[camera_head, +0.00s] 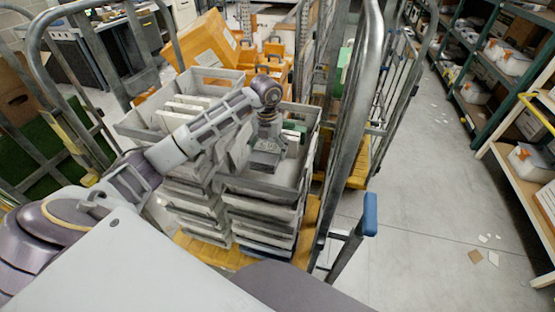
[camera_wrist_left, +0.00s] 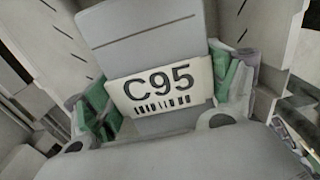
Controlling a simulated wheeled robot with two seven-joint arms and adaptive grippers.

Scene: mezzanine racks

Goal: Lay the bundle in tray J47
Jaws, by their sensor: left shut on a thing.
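My left gripper (camera_head: 265,158) points down into the top grey tray (camera_head: 262,190) of the right-hand stack on the cart. It is shut on what appears to be the bundle, mostly hidden behind the gripper. In the left wrist view a white label (camera_wrist_left: 163,88) reading C95 sits between green and purple parts at both sides. I cannot tell whether that label belongs to the held thing or to something behind it. No J47 marking can be read in either view. My right gripper is not in view.
A second stack of grey trays (camera_head: 140,128) stands to the left, its top tray holding pale flat items. Orange crates (camera_head: 200,42) stand behind. The cart's grey metal posts (camera_head: 350,120) rise close by on the right. The aisle floor (camera_head: 430,190) beyond is mostly clear.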

